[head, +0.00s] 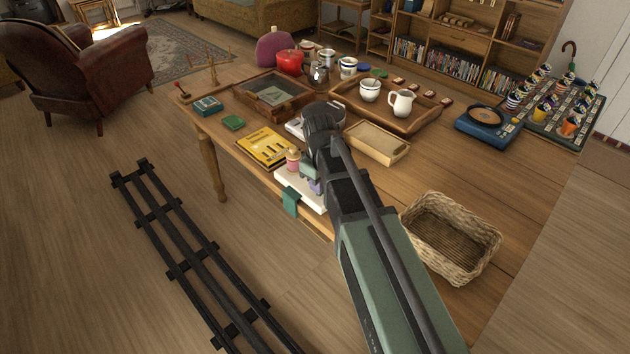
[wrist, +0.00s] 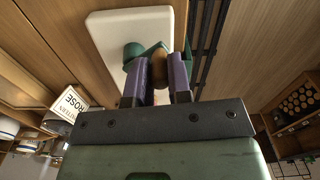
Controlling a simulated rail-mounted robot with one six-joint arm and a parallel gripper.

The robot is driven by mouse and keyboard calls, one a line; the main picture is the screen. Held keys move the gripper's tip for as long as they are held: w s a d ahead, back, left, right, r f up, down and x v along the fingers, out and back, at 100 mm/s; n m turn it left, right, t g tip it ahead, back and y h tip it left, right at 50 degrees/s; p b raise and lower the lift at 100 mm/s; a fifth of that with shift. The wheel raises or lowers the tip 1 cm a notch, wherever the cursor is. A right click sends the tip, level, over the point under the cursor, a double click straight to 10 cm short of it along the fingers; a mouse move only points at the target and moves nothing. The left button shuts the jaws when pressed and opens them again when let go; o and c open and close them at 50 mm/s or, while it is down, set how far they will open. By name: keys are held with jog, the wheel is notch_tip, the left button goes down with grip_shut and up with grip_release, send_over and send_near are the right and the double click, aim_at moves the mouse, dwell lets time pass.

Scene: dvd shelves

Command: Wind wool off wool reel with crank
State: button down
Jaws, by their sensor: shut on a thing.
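The wool winder's white base (head: 308,195) sits at the table's front edge, with a green clamp (head: 291,201) hanging over the edge. A pink wool reel (head: 293,160) stands on the base. My gripper (head: 314,185) is low over the base, beside the reel and partly hidden by my arm. In the wrist view its purple fingers (wrist: 160,76) are shut on a brown crank knob (wrist: 159,66), next to a green part (wrist: 134,53) over the white base (wrist: 109,42). The crank's exact angle is hidden, and I cannot clearly make out the wool strand.
A yellow board (head: 263,148) lies left of the winder, and a pale wooden tray (head: 376,144) lies behind. A wicker basket (head: 451,238) stands to the right. A wooden tray (head: 427,122) with a mug and jug is farther back. The right table top is fairly clear.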

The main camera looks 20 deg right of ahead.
jog(key=n, duration=0.1)
jog(key=d+n, duration=0.1)
jog(key=n, duration=0.2)
jog(key=shift+s+d+n, duration=0.25)
jog(key=shift+d+n, duration=0.15)
dwell(0.4)
jog(key=c, duration=1.1)
grip_release()
jog(key=shift+o, duration=0.2)
jog(key=shift+r, duration=0.1)
notch_tip(320, 180, up, 11)
jog(key=p, duration=1.1)
jog(key=shift+f, duration=0.2)
